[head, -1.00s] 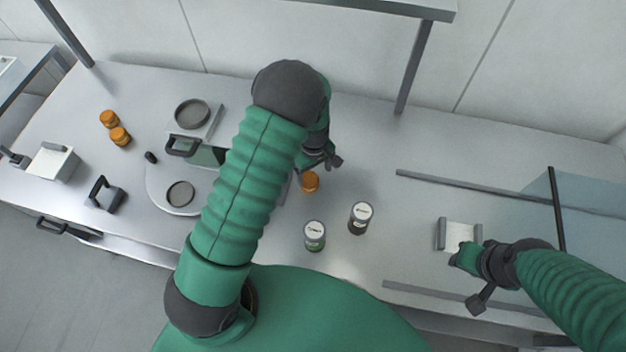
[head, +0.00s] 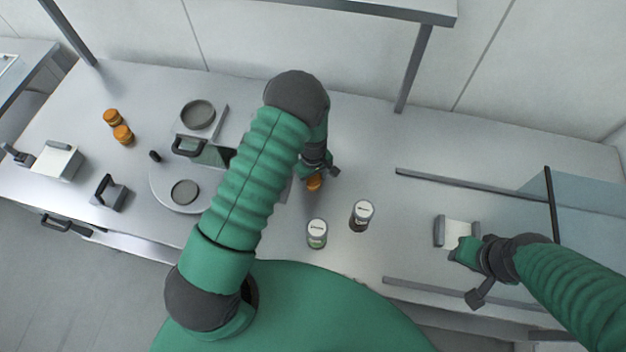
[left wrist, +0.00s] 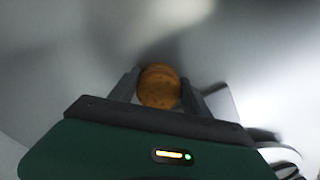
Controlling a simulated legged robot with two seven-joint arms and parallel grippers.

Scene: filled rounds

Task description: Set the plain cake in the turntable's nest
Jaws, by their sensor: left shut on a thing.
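A round orange-brown cake with a plain-looking top (head: 314,184) is on or just above the counter, right of my left arm. It also shows in the left wrist view (left wrist: 159,87), between the two fingers. My left gripper (head: 318,177) is shut on this cake. The turntable (head: 161,196) is a pale round plate at left, partly hidden behind my left arm. Two dark round recesses or discs show there, a rear one (head: 198,114) and a front one (head: 185,191). My right gripper (head: 462,250) is beside a white block with grey ends (head: 457,233); its jaws are unclear.
Two more orange-brown cakes (head: 112,117) (head: 123,134) stand at the back left. A shelf (head: 360,10) overhangs the back.

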